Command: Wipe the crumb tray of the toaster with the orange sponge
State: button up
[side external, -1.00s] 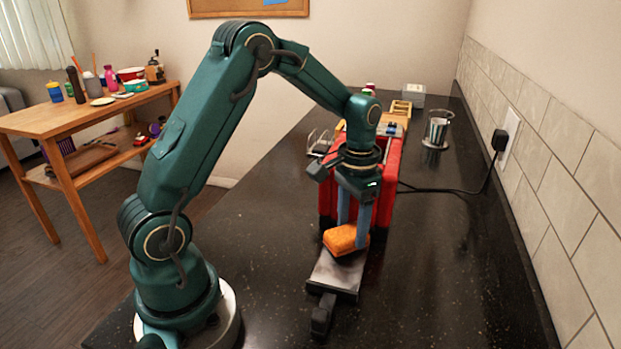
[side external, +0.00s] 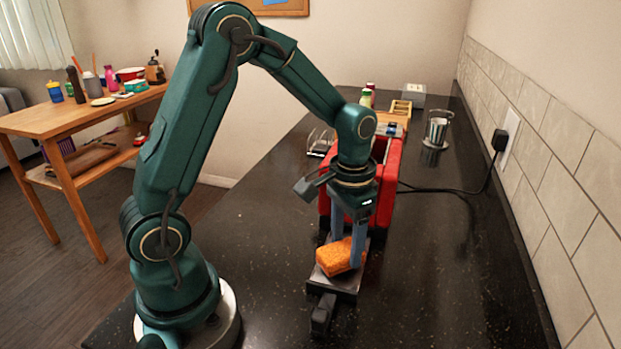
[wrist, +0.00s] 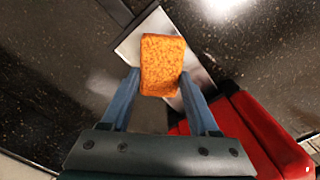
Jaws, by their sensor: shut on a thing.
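My gripper (side external: 347,252) is shut on the orange sponge (side external: 335,258), with its two blue fingers on opposite sides of it. The sponge also shows between the fingers in the wrist view (wrist: 162,66). The sponge is over the grey crumb tray (side external: 347,284), which sticks out of the front of the red toaster (side external: 392,170) and has a dark handle (side external: 322,315) at its near end. The sponge looks to be at the tray's surface, but I cannot tell whether it touches. The gripper and sponge hide part of the tray.
A black cord (side external: 450,190) runs from the toaster to a wall plug (side external: 500,140). A metal cup (side external: 437,130), a wire rack (side external: 320,142) and several bottles and boxes stand farther back. The dark counter (side external: 430,280) is clear right of the tray.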

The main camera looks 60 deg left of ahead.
jog(key=shift+s+d, duration=0.3)
jog(key=shift+s, duration=0.05)
jog(key=shift+r, duration=3)
jog(key=shift+r, duration=1.45)
jog(key=shift+f, duration=0.15)
jog(key=shift+f, duration=4.05)
jog(key=shift+f, duration=0.3)
